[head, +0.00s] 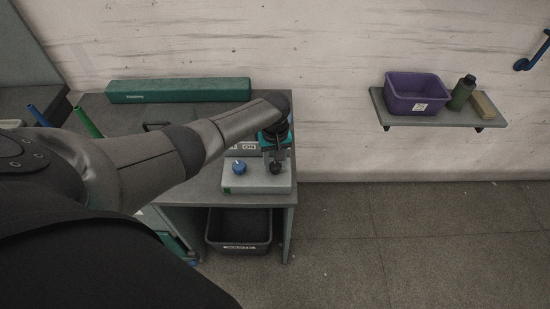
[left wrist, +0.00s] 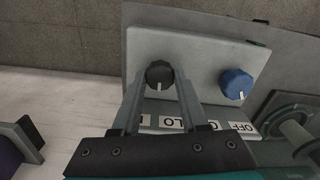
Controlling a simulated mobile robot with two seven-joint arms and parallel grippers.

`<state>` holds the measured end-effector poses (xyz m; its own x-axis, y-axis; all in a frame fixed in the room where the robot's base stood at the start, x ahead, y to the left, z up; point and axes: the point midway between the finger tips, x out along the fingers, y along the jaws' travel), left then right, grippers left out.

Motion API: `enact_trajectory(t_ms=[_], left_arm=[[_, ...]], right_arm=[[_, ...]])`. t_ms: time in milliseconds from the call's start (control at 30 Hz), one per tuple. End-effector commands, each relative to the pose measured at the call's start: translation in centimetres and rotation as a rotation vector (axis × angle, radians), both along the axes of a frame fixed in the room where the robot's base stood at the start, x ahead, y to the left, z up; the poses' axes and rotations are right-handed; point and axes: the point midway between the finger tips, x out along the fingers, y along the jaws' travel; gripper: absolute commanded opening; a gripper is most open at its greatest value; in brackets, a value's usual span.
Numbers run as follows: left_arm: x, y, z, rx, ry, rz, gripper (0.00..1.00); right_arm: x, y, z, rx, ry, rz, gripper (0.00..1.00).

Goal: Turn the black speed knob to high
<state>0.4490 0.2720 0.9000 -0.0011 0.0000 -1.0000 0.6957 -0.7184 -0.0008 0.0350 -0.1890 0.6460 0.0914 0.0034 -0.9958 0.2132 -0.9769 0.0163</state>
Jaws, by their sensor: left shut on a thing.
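The black speed knob (left wrist: 159,75) stands on the sloped face of a light grey control box (left wrist: 188,48); in the head view the knob (head: 275,169) is at the box's right part. Its white mark points down the wrist picture, toward the labels. My left gripper (head: 273,157) reaches the box from above and is shut on the black knob, one finger on each side. A "LO" label (left wrist: 184,122) shows between the fingers; other labels are partly hidden by the fingers. My right gripper is not in view.
A blue knob (left wrist: 235,84) sits close beside the black one, with an "OFF" label (left wrist: 243,127) near it. A long green box (head: 180,90) lies at the back of the grey table. A black bin (head: 239,247) is below. A wall shelf (head: 440,119) holds a purple tub (head: 416,92).

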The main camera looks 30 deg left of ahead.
Motion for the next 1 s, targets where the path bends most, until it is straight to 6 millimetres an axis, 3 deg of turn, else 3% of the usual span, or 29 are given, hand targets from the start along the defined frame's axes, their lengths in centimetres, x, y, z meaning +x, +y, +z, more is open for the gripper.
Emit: enact_trajectory(t_ms=[500, 1000], left_arm=[[-0.08, 0.02, -0.02, 0.000, 0.003, -0.455, 0.00], [-0.03, -0.03, -0.03, -0.001, 0.001, -0.660, 0.00]], right_arm=[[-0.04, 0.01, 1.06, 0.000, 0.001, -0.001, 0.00], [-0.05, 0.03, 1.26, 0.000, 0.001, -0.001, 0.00]])
